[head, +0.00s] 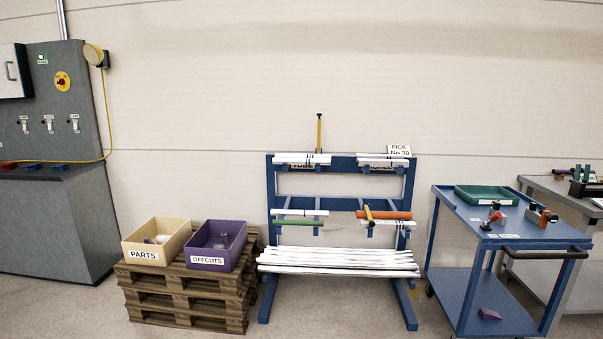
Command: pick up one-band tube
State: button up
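A blue rack (270,215) stands against the wall and holds tubes on its arms. White tubes with dark bands lie at the top left (292,158) and the top right (372,160). At the middle left a white tube (298,212) lies above a green tube (298,223). At the middle right an orange tube (388,215) lies above a white tube with dark marks (388,224). The bands are too small to count, so I cannot tell which is the one-band tube. My gripper is not in view.
Long white tubes (338,262) lie low on the rack. A pallet stack (185,310) with a cream PARTS bin (143,254) and a purple OFFCUTS bin (207,260) stands left. A blue cart (478,226) with a green tray (486,195) stands right. Floor shows between rack and cart.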

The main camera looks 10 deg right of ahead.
aim_at(278, 212)
jog(key=i+l, duration=0.1)
jog(key=i, duration=0.45)
jog(key=i+l, duration=0.15)
jog(key=i, duration=0.4)
jog(key=i+l, duration=0.1)
jog(key=i, duration=0.45)
jog(key=i+l+u, duration=0.1)
jog(key=i, duration=0.45)
jog(key=i+l, duration=0.2)
jog(key=i, duration=0.3)
